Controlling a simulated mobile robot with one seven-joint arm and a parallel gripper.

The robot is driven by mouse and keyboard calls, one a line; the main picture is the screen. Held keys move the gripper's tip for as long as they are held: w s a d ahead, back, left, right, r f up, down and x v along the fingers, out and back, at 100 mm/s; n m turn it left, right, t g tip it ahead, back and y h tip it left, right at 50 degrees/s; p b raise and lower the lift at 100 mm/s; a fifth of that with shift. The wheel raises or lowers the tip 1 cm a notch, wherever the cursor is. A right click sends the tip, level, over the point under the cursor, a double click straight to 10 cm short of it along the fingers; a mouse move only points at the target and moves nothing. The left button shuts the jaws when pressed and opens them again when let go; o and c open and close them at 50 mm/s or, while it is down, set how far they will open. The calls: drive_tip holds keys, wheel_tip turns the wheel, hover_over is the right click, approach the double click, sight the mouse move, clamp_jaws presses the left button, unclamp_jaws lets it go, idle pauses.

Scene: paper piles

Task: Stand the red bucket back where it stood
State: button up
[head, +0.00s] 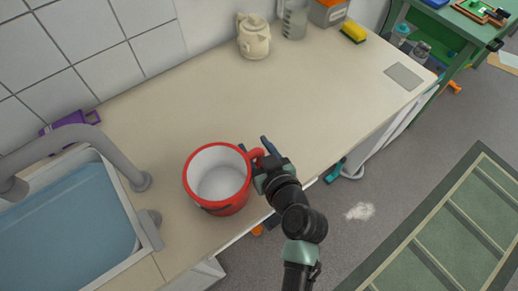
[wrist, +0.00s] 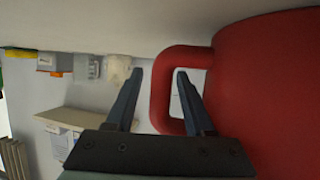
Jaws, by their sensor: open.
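The red bucket (head: 224,207), white inside and with a red side handle, stands upright on the beige counter (head: 300,90) close to the sink. It looks like a large mug. Its handle (head: 257,155) points right, towards my gripper (head: 254,143). In the wrist view the red wall of the bucket (wrist: 270,90) fills the right side. The outer bar of its handle (wrist: 161,92) shows between the two fingers of my gripper (wrist: 158,73). The fingers are open, with a gap beside the bar. I cannot tell whether either finger touches it.
The sink (head: 60,225) with its grey tap (head: 75,135) is at the left. A cream teapot (head: 253,38), a clear jug (head: 293,18) and a yellow sponge (head: 353,32) are at the back. The counter's middle is clear. Its front edge runs beneath my arm.

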drive_tip(key=shift+f, duration=0.2)
drive_tip(key=b+v, duration=0.2)
drive_tip(key=v, duration=1.1)
drive_tip(key=w+a+r+m+t+h, duration=0.1)
drive_tip(key=w+r+t, duration=0.4)
drive_tip(key=r, duration=1)
drive_tip(key=w+a+r+t+h, duration=0.1)
drive_tip(key=w+r+t, duration=0.2)
drive_tip(key=w+r, duration=0.8)
drive_tip(key=s+a+r+m+t+h, duration=0.1)
drive_tip(key=s+r+t, duration=0.2)
drive_tip(key=r, duration=1)
drive_tip(key=s+a+r+m+t+h, duration=0.1)
drive_tip(key=s+r+m+t+h, duration=0.1)
drive_tip(key=s+r, duration=0.8)
wheel_tip(320, 180, up, 4)
drive_tip(key=shift+s+f+t, duration=0.1)
drive_tip(key=shift+s+t, duration=0.05)
drive_tip(key=shift+t, duration=0.75)
wheel_tip(320, 180, up, 9)
drive_tip(key=p, duration=0.9)
